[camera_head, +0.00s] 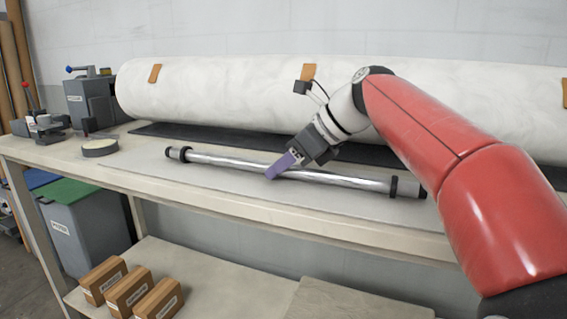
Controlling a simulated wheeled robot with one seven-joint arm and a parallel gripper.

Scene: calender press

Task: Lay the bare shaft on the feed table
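The bare shaft (225,161) is a long silver rod with dark collars near both ends. It lies lengthwise over a thin grey sheet along the front of the pale feed table (120,178). I cannot tell whether it rests on the surface or is slightly above it. My gripper (280,168), with purple fingers, reaches down from the right to the middle of the shaft and covers a short piece of it. Only one side of the fingers shows, so their grip on the shaft is hidden.
A large white roll (220,90) with orange tabs lies behind the shaft, above a dark mat (190,133). A black tape roll (99,147) and grey clamp devices (90,98) are at the left. Wooden blocks (130,285) stand on the lower shelf.

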